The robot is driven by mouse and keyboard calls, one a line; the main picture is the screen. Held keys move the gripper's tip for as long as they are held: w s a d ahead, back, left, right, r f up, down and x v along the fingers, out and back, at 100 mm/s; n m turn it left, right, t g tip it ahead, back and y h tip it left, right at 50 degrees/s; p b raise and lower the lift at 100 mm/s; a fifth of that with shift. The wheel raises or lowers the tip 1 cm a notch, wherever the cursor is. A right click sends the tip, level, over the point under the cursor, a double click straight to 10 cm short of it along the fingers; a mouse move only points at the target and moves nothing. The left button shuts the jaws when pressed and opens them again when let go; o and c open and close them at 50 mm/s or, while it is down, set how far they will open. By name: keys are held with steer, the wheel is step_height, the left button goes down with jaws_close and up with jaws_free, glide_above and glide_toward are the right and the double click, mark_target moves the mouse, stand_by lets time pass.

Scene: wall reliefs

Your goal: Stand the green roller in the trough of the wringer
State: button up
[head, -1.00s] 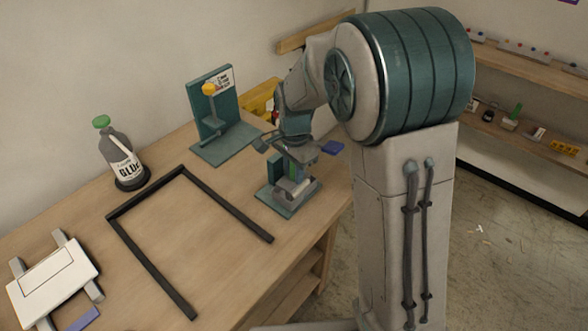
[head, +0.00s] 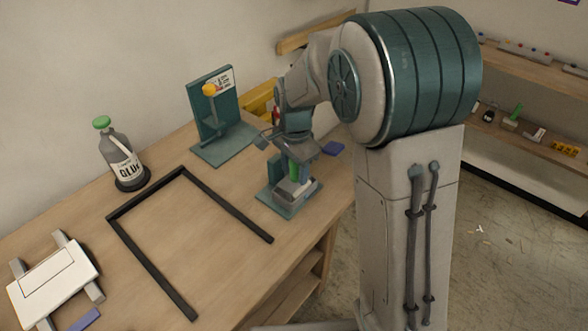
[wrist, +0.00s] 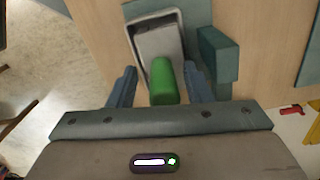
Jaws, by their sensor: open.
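The green roller (head: 294,169) stands roughly upright at the wringer's grey trough (head: 291,190), beneath my gripper. In the wrist view the roller (wrist: 162,82) lies between the two fingers of my gripper (wrist: 159,78), with space on both sides. Its far end overlaps the near part of the light-rimmed trough (wrist: 158,38); whether it rests on the trough floor is hard to tell. My gripper is open around the roller. The wringer's teal base (head: 283,203) sits on the bench, and its teal upright block (wrist: 216,52) shows right of the trough in the wrist view.
A teal stand with a yellow knob (head: 212,110) is behind to the left.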

step_height(320, 180, up, 10)
steer(key=shift+r, duration=0.5)
steer(key=shift+s+d+r, duration=0.1)
steer(key=shift+d+r, duration=0.1)
steer(key=s+d+f+n+t, duration=0.1)
steer(key=s+d+n, duration=0.3)
steer(key=s, duration=0.6)
steer(key=s+d+f+n+t, duration=0.1)
steer(key=s+d+n+t, duration=0.1)
steer(key=s+d+n, duration=0.3)
steer(key=s+n, duration=0.1)
steer(key=s, duration=0.3)
steer(key=shift+s+d+f+n, duration=0.2)
steer(key=shift+s+f+n, duration=0.05)
steer(key=shift+s+n, duration=0.15)
